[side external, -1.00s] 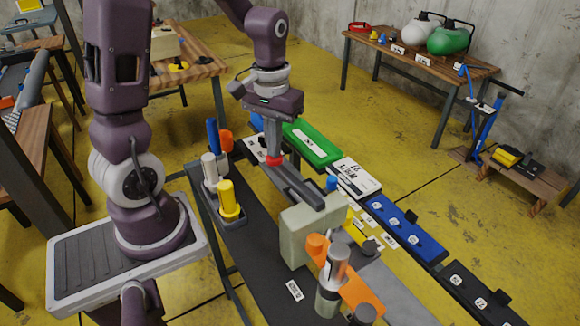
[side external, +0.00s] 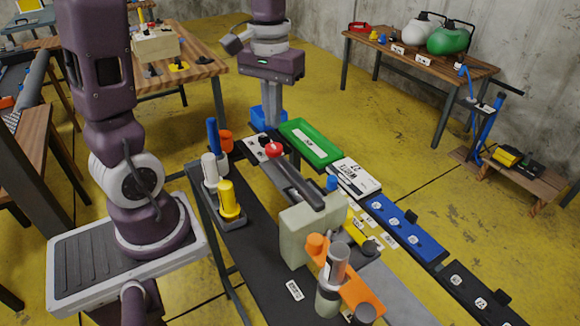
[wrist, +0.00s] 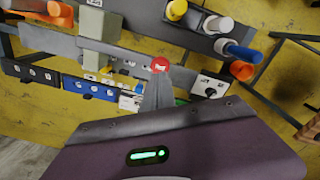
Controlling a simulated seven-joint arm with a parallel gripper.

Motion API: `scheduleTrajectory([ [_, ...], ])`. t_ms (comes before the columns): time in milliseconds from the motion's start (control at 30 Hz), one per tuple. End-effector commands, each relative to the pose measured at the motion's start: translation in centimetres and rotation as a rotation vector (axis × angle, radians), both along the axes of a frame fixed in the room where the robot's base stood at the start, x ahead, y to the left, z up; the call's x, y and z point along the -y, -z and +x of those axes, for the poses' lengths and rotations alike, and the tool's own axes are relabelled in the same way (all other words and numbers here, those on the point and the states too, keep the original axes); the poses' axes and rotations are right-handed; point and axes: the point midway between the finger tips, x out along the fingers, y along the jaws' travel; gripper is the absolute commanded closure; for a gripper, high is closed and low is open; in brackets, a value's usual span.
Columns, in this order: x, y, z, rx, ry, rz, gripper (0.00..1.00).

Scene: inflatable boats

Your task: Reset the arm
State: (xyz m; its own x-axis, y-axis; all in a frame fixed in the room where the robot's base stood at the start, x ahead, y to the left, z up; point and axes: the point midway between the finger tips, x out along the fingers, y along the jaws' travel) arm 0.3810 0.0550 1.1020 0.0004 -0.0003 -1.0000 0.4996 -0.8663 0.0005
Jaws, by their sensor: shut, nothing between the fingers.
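My gripper (side external: 270,122) is shut and empty. It points down at the far end of the dark workbench (side external: 258,262), above and a little behind a red round knob (side external: 274,149). In the wrist view the closed fingers (wrist: 160,82) appear just below the red knob (wrist: 160,64) in the picture. In the side external view a gap shows between the fingertips and the knob.
Upright yellow (side external: 228,199) and white (side external: 209,168) cylinders stand left. A pale green block (side external: 298,238) stands nearer. Air above the bench is open.

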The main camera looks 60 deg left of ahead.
Motion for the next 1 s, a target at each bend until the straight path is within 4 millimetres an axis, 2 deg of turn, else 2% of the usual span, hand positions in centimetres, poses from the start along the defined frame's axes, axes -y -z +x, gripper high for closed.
scheduleTrajectory([
  [100, 0.0, -0.8, 0.0, 0.001, 0.0, 0.0, 1.0],
  [367, 0.1, -0.9, -0.1, 0.001, 0.001, 0.0, 1.0],
  [433, 0.8, -1.6, -0.6, 0.029, 0.028, 0.008, 1.0],
  [533, 3.8, -3.9, -3.0, 0.136, 0.144, 0.037, 1.0],
  [600, 6.1, -5.2, -5.5, 0.231, 0.249, 0.062, 1.0],
  [700, 8.4, -5.9, -8.9, 0.352, 0.379, 0.095, 1.0],
  [833, 9.9, -5.8, -11.7, 0.452, 0.485, 0.121, 1.0],
  [1000, 10.2, -5.6, -12.5, 0.482, 0.517, 0.129, 1.0],
])
